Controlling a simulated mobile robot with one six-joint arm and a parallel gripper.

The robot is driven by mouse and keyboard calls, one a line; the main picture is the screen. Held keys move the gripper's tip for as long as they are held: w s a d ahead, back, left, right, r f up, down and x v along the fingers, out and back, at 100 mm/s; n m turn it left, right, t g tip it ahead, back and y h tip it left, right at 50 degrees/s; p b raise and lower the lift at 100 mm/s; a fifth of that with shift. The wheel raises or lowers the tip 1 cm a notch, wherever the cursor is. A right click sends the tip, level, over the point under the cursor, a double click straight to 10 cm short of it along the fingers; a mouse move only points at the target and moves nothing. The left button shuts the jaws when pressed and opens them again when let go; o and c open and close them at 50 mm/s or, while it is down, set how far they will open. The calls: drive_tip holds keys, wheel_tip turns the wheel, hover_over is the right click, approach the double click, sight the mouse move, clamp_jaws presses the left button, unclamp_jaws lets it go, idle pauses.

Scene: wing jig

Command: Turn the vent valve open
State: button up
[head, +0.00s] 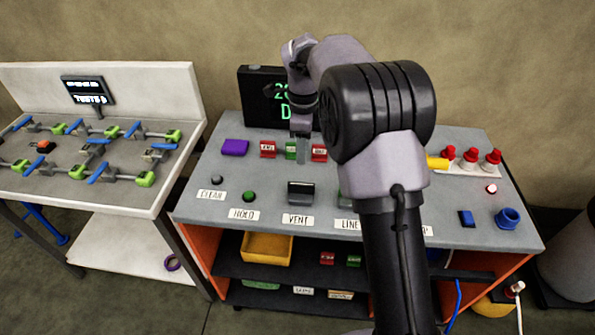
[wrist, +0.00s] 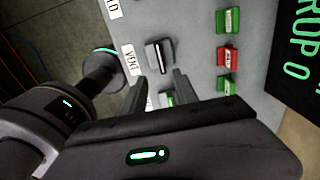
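My gripper (head: 301,158) hangs above the bench, behind the valve in the head view. In the wrist view my gripper (wrist: 159,78) is open, its two fingers apart with nothing between them. The valve appears just beyond the fingertips; I see no clear contact.
Red and green blocks (head: 267,150) stand in a row behind the valve. A black display (head: 262,95) with green text is at the back. A green button (head: 249,196) stands left of the valve.

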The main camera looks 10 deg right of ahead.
sight(302, 184)
wheel_tip(302, 184, down, 14)
drive_tip(key=b, duration=0.3)
drive_tip(key=shift+w+f+b, duration=0.1)
drive_tip(key=shift+b, duration=0.3)
clamp_jaws()
